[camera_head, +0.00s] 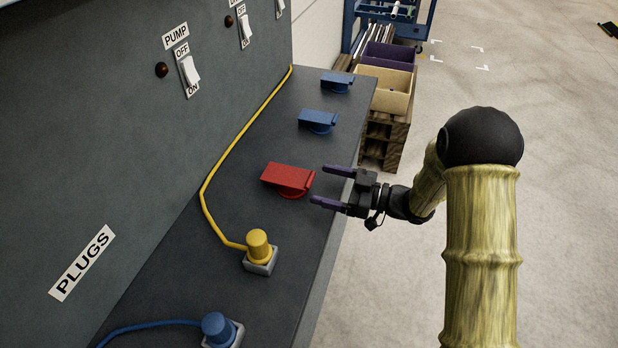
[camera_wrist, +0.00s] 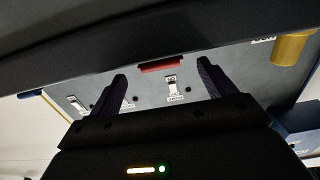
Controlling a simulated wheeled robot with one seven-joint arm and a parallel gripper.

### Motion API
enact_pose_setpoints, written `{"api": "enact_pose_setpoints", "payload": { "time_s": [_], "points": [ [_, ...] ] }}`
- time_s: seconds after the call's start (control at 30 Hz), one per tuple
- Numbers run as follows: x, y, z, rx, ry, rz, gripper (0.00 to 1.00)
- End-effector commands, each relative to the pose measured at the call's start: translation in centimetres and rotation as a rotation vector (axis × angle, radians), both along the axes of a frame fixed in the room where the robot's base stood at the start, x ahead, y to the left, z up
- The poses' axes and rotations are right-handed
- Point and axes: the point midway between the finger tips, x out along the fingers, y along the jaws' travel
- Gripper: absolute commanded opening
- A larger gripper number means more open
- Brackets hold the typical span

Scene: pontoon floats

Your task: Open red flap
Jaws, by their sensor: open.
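The red flap (camera_head: 288,178) lies closed and flat over its round red base on the dark bench top, near the bench's right edge. My gripper (camera_head: 317,187) is open and empty, with its two dark purple fingers just to the right of the flap, pointing at it. A small gap seems to lie between the fingers and the flap. In the wrist view the flap shows as a thin red strip (camera_wrist: 162,66), ahead of and between the open fingers (camera_wrist: 160,88).
Two blue flaps (camera_head: 318,121) (camera_head: 337,83) sit farther back on the bench top (camera_head: 262,205). A yellow plug (camera_head: 259,250) and a blue plug (camera_head: 218,330) stand nearer. A grey panel (camera_head: 110,110) with pump switches rises at left.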

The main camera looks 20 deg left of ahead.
Motion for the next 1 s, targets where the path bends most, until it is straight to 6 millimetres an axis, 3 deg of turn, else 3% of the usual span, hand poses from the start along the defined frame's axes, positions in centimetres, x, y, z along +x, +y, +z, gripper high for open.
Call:
{"api": "enact_pose_setpoints", "payload": {
  "time_s": [0.1,0.3,0.63,0.97,1.0],
  "points": [
    [-0.3,2.2,0.1,0.001,-0.001,0.004,0.82],
    [-0.5,4.4,0.1,0.001,0.0,0.001,0.82],
    [-0.5,4.9,0.0,0.001,0.0,0.0,0.82],
    [-0.5,4.8,0.0,0.001,0.0,0.0,0.2],
    [-0.5,4.8,0.0,0.001,0.0,0.0,0.2]
  ]
}}
